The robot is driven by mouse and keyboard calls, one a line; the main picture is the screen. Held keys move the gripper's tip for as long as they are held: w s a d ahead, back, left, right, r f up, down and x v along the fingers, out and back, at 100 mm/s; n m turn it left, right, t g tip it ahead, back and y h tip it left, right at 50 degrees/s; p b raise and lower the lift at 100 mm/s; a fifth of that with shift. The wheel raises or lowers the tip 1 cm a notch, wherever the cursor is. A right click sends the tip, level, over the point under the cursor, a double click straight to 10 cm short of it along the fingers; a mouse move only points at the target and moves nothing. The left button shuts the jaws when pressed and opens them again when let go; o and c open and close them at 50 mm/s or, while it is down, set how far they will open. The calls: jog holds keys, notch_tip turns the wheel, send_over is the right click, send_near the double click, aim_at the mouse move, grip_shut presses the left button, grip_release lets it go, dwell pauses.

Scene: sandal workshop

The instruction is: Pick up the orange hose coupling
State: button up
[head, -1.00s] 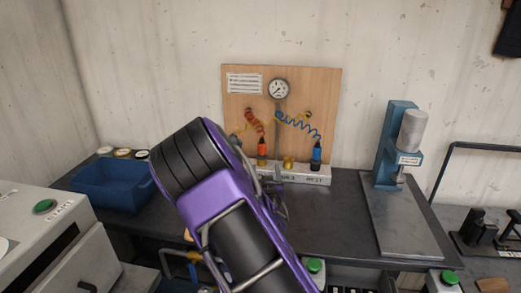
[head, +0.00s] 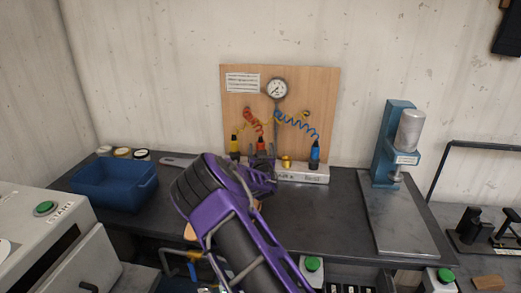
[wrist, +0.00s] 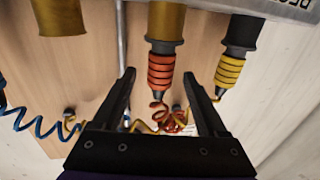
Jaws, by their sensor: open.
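The orange hose coupling (head: 261,145) stands upright in the rest block (head: 305,175) in front of a wooden board, with a coiled orange hose at its top. In the wrist view the ribbed orange coupling (wrist: 161,70) appears between my two fingertips, nose in a brass socket (wrist: 166,22). My gripper (wrist: 159,76) is open, with a gap on both sides of the coupling. In the head view my gripper (head: 262,158) is in front of the coupling and hides its lower part. I cannot tell how deep the coupling sits between the fingers.
A yellow coupling (head: 234,146) stands close on the left, and a blue one (head: 315,152) farther right. An empty brass socket (head: 287,162) lies between orange and blue. A blue bin (head: 115,187) is at left, a blue press (head: 395,145) at right. Bench right of centre is clear.

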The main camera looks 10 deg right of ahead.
jog(key=shift+w+d, duration=0.1)
jog(key=shift+w, duration=1.1)
jog(key=shift+c, duration=0.2)
grip_shut()
